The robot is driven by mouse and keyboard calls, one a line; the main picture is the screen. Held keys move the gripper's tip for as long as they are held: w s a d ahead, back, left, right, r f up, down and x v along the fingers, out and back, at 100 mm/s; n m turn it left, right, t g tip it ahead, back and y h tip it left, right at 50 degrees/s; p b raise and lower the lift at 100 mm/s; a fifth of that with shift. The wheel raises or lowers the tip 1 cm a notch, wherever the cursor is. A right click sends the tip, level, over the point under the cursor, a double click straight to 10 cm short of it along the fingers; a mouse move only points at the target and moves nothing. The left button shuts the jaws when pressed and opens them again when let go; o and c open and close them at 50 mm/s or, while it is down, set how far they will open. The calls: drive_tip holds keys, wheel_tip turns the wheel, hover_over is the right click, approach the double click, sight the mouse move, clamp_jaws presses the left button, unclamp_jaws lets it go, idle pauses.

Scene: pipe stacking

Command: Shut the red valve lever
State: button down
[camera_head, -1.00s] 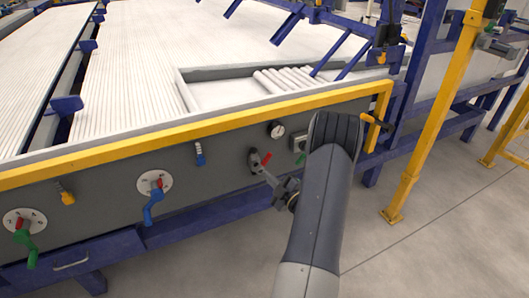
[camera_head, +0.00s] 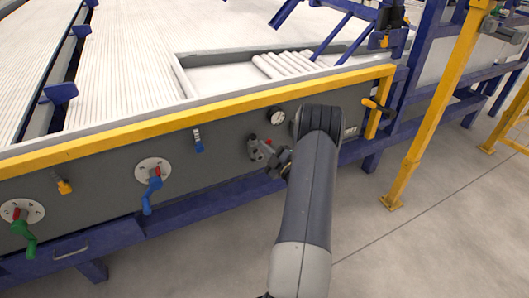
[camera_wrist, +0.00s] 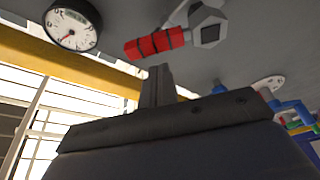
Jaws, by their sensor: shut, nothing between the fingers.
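The red valve lever (camera_head: 268,142) sits on a grey valve body (camera_head: 252,148) on the dark front panel. In the wrist view the lever's red grip (camera_wrist: 154,43) lies roughly sideways, left of its grey hex hub (camera_wrist: 208,28). My gripper (camera_head: 267,153) is at the valve and partly covers it in the head view. In the wrist view my gripper's fingers (camera_wrist: 159,75) are shut and empty, with their tips just below the red grip in the picture. I cannot tell whether they touch it.
A pressure gauge (camera_head: 277,117) is above the valve. A blue-handled valve (camera_head: 152,185) and a green-handled valve (camera_head: 25,235) are to the left. A yellow rail (camera_head: 140,130) runs along the panel top. Open floor (camera_head: 410,250) lies at right.

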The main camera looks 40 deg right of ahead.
drive_tip(key=shift+s+d+f, duration=0.15)
drive_tip(key=shift+d+f, duration=0.25)
drive_tip(key=shift+d, duration=0.1)
drive_tip(key=shift+d+f+b, duration=0.1)
drive_tip(key=shift+f+b, duration=0.05)
drive_tip(key=shift+b, duration=0.25)
drive_tip(key=shift+d+f+m+b, duration=0.1)
drive_tip(key=shift+d+m+b, duration=0.1)
drive_tip(key=shift+m+b, duration=0.55)
drive_tip(key=d+f+m+h+b, duration=0.1)
drive_tip(key=m+b, duration=0.2)
drive_tip(key=d+f+m+h+b, duration=0.1)
drive_tip(key=m+h+b, duration=0.1)
drive_tip(key=m+b, duration=0.2)
drive_tip(key=d+f+m+t+h+b, duration=0.1)
drive_tip(key=m+h+b, duration=0.1)
drive_tip(key=m+b, duration=0.1)
drive_tip(key=shift+s+f+m, duration=0.25)
drive_tip(key=shift+s+m, duration=0.15)
drive_tip(key=shift+m, duration=0.35)
drive_tip(key=shift+b, duration=0.35)
